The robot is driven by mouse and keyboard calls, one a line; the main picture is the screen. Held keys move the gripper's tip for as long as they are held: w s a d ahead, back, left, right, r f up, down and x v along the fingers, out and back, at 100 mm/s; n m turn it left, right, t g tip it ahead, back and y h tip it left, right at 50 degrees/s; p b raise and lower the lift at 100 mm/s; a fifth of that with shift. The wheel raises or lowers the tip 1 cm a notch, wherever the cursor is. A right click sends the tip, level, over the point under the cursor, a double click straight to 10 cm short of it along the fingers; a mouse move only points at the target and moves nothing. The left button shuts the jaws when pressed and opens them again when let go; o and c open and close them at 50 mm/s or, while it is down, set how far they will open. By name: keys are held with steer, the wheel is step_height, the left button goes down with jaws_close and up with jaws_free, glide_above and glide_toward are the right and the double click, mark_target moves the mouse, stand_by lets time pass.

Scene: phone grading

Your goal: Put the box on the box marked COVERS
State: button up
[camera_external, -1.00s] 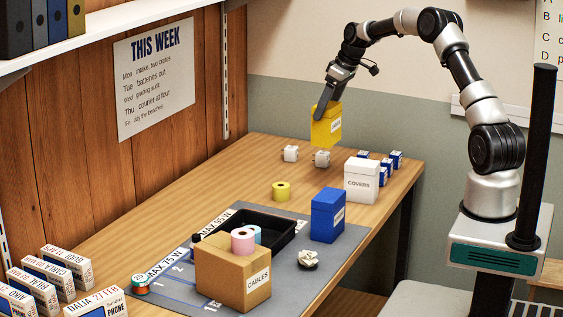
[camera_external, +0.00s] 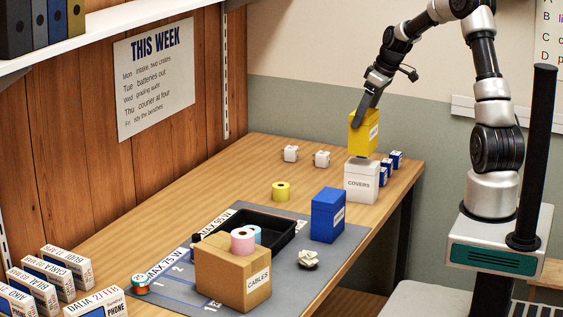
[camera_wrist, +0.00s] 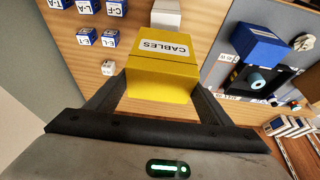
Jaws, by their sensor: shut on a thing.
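My gripper (camera_external: 360,115) is shut on a yellow box (camera_external: 364,138), with one finger on each side of it. In the wrist view the yellow box (camera_wrist: 162,82) fills the space between the fingers, and its label reads CABLES. The white box marked COVERS (camera_external: 361,184) stands on the table near its right edge. The yellow box is upright, directly above the white box in the outside view. I cannot tell whether the two touch or a small gap is left. In the wrist view part of the white box (camera_wrist: 166,14) shows beyond the yellow one.
Several small blue-and-white boxes (camera_external: 396,158) stand just behind the COVERS box. A blue box (camera_external: 328,215), a black tray (camera_external: 276,240) and a cardboard CABLES box (camera_external: 222,275) are nearer.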

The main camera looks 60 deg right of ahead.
mark_target(364, 125)
steer(key=shift+f, duration=1.65)
steer(key=shift+f, duration=0.2)
steer(key=o, duration=1.6)
steer(key=shift+c, duration=0.2)
steer(key=shift+s+r, duration=0.1)
steer(key=shift+r, duration=0.45)
steer(key=v, duration=1.1)
steer(key=shift+r, duration=0.15)
